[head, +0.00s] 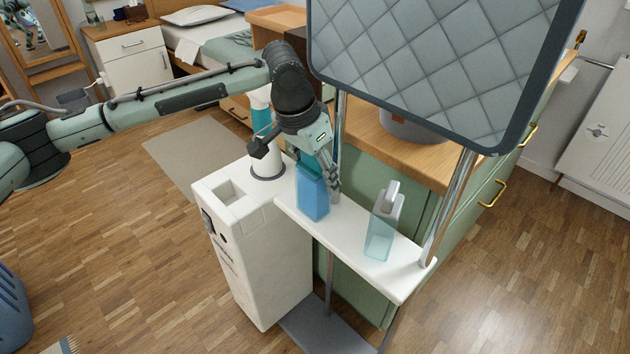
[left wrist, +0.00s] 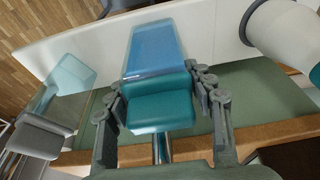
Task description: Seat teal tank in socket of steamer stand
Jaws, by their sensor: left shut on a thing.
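The teal tank (head: 312,195), with a blue see-through body and a teal grip, is upright at the white shelf; I cannot tell whether its base touches the shelf. In the left wrist view the teal tank (left wrist: 160,108) has its teal grip between the two fingers. My left gripper (head: 326,165) is shut on it from above; the same gripper (left wrist: 162,112) fills the lower part of the wrist view. The steamer stand (head: 265,265) is a white upright body. Its square socket (head: 230,191) is open and empty on top, left of the tank. My right gripper is not in view.
A clear tank with a grey grip (head: 383,222) stands on the white shelf (head: 345,243) to the right. A white-and-teal bottle (head: 262,115) stands behind the socket. A quilted panel (head: 430,60) on metal poles rises at the right, beside a green cabinet (head: 470,215).

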